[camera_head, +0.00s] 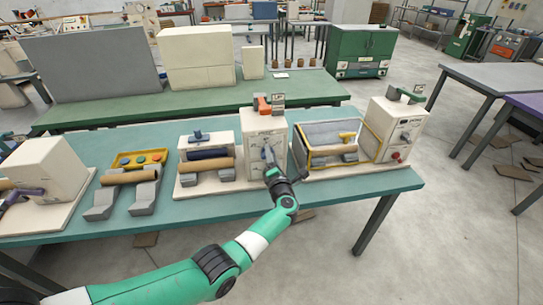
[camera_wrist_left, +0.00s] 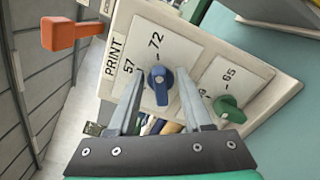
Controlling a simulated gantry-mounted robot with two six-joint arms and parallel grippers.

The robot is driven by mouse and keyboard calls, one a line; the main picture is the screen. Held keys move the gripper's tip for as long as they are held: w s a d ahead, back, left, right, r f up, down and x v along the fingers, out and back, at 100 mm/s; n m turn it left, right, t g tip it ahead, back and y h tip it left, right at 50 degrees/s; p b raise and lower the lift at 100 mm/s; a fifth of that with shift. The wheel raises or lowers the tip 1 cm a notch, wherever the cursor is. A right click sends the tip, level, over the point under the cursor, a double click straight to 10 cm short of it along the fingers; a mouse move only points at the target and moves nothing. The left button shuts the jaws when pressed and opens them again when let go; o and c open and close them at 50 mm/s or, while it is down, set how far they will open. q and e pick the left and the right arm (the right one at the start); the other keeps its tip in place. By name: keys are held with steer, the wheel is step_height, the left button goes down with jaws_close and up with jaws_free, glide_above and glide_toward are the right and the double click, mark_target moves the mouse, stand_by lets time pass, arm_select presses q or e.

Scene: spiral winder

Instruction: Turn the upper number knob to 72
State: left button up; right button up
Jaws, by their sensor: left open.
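The blue knob (camera_wrist_left: 159,82) sits on a white plate marked 57 and 72, nearer the PRINT label than the green knob (camera_wrist_left: 228,107). The green knob's plate shows 65 and a partly covered number. Which number the blue knob points at is not clear. My left gripper (camera_wrist_left: 161,78) is open, with one finger on each side of the blue knob; contact cannot be told. In the head view, my left gripper (camera_head: 270,160) is at the front of the cream machine box (camera_head: 255,124), mostly covering the knobs. My right gripper is not in view.
An orange lever (camera_head: 263,104) sits on top of the box and also shows in the wrist view (camera_wrist_left: 71,33). A grey bin with a yellow-edged frame (camera_head: 333,134) stands close on the right. A unit with a brown roll (camera_head: 206,165) stands on the left.

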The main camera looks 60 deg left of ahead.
arm_select(q)
steer(key=p+v, duration=0.4)
steer(key=v, duration=0.7)
steer(key=shift+d, duration=0.3)
